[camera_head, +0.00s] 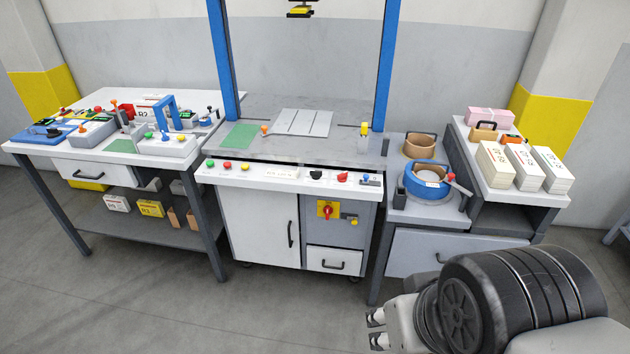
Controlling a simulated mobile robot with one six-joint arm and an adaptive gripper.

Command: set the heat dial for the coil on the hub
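A blue coil (425,186) with a tan core sits on the hub unit at the right of the strapping machine, with a small red-tipped lever beside it. A tan coil (419,144) lies behind it. The machine's white front panel (270,174) carries green, red and yellow buttons, a dark knob (316,174) and a red knob (342,177). I cannot tell which one is the heat dial, and its marks are too small to read. My gripper (376,330) is low at the front, well away from the panel; its two fingertips are apart, with nothing between them.
A red rotary switch on a yellow plate (328,210) is on the cabinet front. A cluttered table (75,150) stands at left; a side table at right bears paper stacks (528,168). Blue posts (386,60) flank the machine top. The floor in front is clear.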

